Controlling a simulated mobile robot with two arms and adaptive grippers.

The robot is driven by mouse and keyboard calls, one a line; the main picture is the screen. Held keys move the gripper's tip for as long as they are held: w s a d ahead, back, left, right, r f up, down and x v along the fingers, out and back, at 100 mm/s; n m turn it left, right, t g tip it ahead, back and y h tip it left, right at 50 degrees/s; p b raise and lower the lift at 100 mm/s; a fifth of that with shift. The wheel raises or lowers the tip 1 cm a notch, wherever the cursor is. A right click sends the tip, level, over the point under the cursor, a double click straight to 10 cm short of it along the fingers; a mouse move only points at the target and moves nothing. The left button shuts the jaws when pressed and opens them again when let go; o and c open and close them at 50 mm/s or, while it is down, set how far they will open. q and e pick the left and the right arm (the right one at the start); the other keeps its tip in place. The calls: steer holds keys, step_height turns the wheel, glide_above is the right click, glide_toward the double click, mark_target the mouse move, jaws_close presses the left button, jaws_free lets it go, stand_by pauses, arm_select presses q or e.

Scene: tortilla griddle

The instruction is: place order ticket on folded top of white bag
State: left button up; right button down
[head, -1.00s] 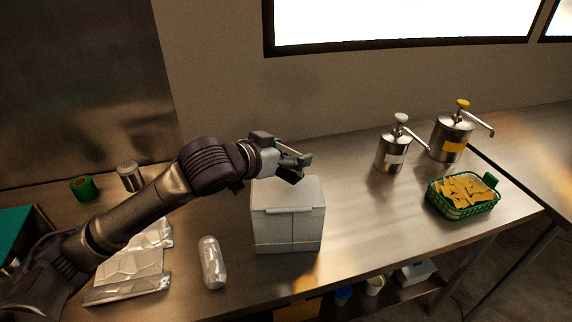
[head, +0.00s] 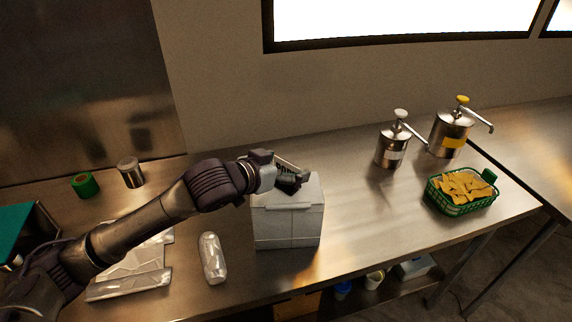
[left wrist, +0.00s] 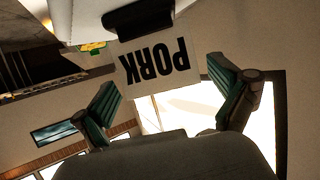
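The white bag (head: 288,228), with its folded top (head: 312,188), stands upright on the steel counter. Its pale top also shows at the upper edge of the left wrist view (left wrist: 195,6). My left gripper (head: 292,182) is low over the back of the bag's top. In the left wrist view its two green-padded fingers (left wrist: 167,98) are spread apart. The order ticket (left wrist: 155,66), a white card reading PORK upside down in that view, is beyond and between the fingers, with a black piece (left wrist: 138,18) at its bag-side edge. I cannot tell whether it touches the bag.
A clear wrapped roll (head: 212,258) lies left of the bag. Two pump dispensers (head: 391,150) (head: 451,135) and a green basket (head: 434,201) of chips stand to the right. A green tape roll (head: 84,185) and a metal can (head: 131,173) are at the back left.

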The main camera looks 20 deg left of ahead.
arm_select(q)
steer(key=shift+r, duration=0.25)
steer(key=shift+s+a, duration=0.15)
steer(key=shift+s, duration=0.15)
steer(key=b+v, duration=0.2)
steer(key=v, duration=0.9)
steer(key=shift+r+b, duration=0.2)
steer(key=shift+b, duration=0.15)
steer(key=shift+s, duration=0.1)
